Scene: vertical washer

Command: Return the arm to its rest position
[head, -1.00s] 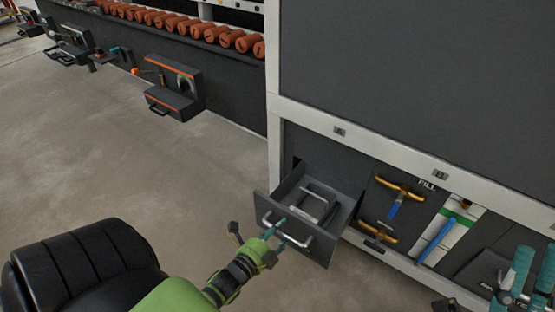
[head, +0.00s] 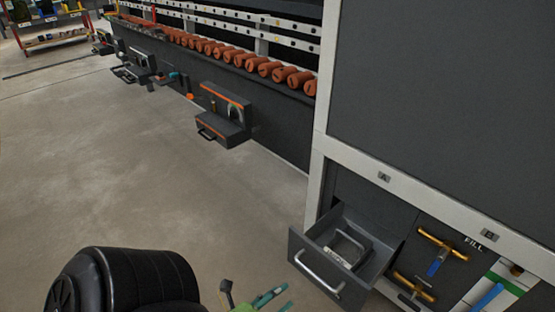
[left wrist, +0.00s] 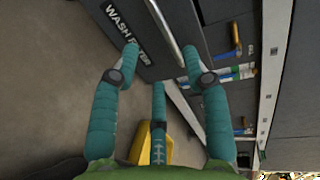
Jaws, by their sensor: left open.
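My left gripper (head: 268,299) shows at the bottom edge of the head view, with teal fingers below and in front of the pulled-out drawer. In the left wrist view the left gripper (left wrist: 160,62) has its teal fingers spread, with nothing between them. The grey drawer (head: 305,275) stands open from the washer, with a dark object (head: 347,248) with a handle inside it. The drawer's handle bar (left wrist: 165,28) passes beyond the fingertips in the left wrist view, and I cannot tell how far off it is. My right gripper is not in view.
The washer cabinet (head: 318,185) stands at the right, with brass and blue valve handles (head: 440,250) low on it. A wall unit with orange cylinders (head: 230,48) runs along the back. The grey floor (head: 150,170) at the left is clear.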

